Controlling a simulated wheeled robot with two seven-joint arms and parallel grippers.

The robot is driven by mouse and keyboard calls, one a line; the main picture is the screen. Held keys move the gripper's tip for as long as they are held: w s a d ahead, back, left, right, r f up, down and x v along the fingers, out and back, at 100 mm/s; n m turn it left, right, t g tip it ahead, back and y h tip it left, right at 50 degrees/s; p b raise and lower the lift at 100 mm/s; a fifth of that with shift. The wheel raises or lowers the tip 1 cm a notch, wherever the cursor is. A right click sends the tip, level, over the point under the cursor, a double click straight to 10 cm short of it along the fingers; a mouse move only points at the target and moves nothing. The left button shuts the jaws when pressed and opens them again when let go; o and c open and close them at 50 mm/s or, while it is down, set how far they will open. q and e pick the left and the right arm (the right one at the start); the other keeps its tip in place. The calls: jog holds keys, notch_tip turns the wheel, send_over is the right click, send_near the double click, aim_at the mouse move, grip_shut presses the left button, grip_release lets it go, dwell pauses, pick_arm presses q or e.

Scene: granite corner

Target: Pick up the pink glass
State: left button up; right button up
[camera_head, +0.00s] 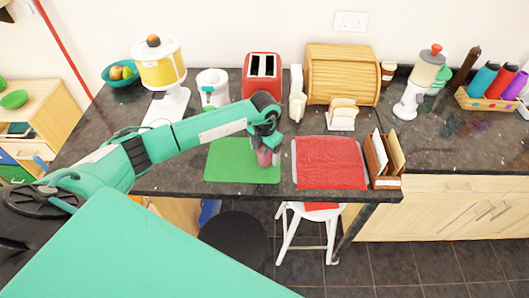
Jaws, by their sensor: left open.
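The pink glass (264,157) is on the green mat (225,165) near the counter's front edge, at the mat's right side. It is small here and its upper part is hidden behind my left gripper. My left gripper (266,143) is above the glass, pointing down, with its fingers at or around the top of it. It is open. I cannot tell whether the fingers touch the glass. My right gripper is not in view.
A red cloth (330,163) lies right of the mat, beside a wooden holder (381,162). Behind stand a white canister (213,88), a red toaster (262,72), a toast rack (342,115) and a wooden bread bin (342,75). A white stool (303,225) stands below the counter.

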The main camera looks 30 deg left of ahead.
pick_arm(q)
jog(key=c, duration=1.1)
jog(key=shift+r, duration=0.1)
